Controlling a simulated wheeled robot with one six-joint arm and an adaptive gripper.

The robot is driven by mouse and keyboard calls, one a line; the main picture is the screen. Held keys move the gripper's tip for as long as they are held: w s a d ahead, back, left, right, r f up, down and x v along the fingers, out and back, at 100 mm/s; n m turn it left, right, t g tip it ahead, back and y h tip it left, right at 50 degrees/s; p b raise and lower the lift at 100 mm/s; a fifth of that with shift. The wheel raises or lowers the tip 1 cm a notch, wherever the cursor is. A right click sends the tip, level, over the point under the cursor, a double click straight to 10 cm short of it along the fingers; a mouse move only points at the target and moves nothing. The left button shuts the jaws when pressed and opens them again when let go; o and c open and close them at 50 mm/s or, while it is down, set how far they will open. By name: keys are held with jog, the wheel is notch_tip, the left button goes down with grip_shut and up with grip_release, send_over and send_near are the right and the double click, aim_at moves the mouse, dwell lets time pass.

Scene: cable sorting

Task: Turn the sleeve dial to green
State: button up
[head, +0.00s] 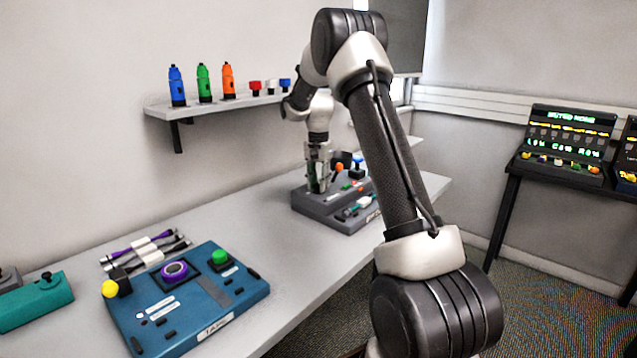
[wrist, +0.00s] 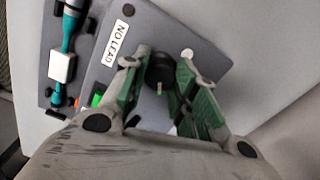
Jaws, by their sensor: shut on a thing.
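My gripper (wrist: 160,72) is shut on a black dial knob (wrist: 160,68) on a grey station box. The green-padded fingers stand on either side of the knob. A pale pointer mark (wrist: 159,88) shows on the knob's near side. A green patch (wrist: 97,99) lies left of the fingers, and a pale round spot (wrist: 187,53) lies to the upper right. I cannot tell which colour the pointer marks. In the head view, my gripper (head: 319,185) is down at the left end of the grey station (head: 318,209), where the fingers hide the knob.
A blue panel (head: 232,290) stands nearer on the bench (head: 240,212). A wall shelf (head: 215,104) holds several bottles above.

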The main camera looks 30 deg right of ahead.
dwell(0.4)
jog(key=o, duration=1.1)
jog(key=shift+c, duration=0.2)
jog(key=shift+r, duration=0.15)
notch_tip(320, 180, up, 12)
